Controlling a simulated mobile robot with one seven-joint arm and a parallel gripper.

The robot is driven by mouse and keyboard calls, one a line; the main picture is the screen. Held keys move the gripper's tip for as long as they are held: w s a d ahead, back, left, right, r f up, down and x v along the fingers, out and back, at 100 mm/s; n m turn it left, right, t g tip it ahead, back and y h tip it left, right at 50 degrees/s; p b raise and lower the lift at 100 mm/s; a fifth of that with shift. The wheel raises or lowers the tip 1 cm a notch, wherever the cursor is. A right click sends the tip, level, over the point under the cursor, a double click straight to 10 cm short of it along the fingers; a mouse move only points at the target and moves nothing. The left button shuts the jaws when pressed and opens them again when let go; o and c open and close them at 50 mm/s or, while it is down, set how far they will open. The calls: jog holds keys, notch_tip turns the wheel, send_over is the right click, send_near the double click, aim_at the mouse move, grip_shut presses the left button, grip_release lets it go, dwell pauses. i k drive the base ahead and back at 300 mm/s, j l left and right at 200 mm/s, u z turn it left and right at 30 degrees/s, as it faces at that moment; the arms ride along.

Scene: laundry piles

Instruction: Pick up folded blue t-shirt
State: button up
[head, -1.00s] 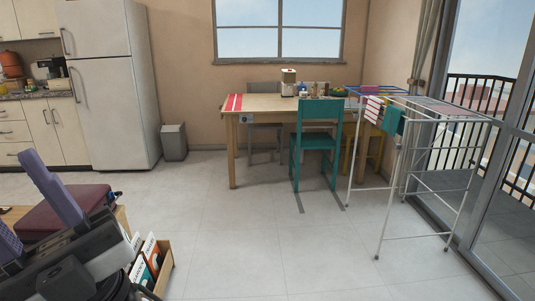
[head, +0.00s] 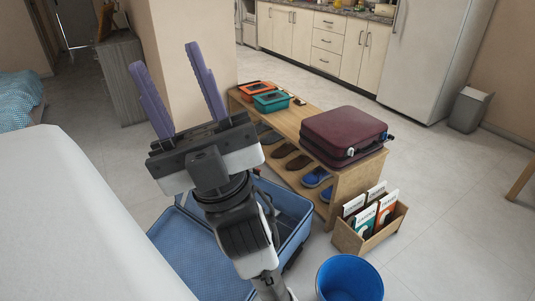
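My gripper (head: 177,92) is at the left centre of the head view, with its two purple fingers pointing up and spread wide apart. Nothing is between the fingers. I cannot make out a folded blue t-shirt in this view. A blue open suitcase or bin (head: 195,262) lies on the floor below and behind my arm, and my arm hides part of its inside.
A wooden shoe bench (head: 345,190) holds a maroon suitcase (head: 343,133), an orange box (head: 256,91) and a teal box (head: 270,103). A file box (head: 384,236) and a blue bucket (head: 349,279) stand on the floor. A white surface (head: 60,220) fills the lower left.

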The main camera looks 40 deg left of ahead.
aim_at(293, 222)
jog(key=i+l+u, duration=0.1)
jog(key=u, duration=0.3)
jog(key=i+l+u, duration=0.1)
jog(key=u, duration=0.3)
jog(key=i+l+u, duration=0.15)
jog(key=u, duration=0.2)
jog(key=i+l+u, duration=0.15)
jog(key=l+u, duration=0.2)
jog(key=i+l+u, duration=0.15)
jog(key=u, duration=0.25)
jog(key=l, duration=0.1)
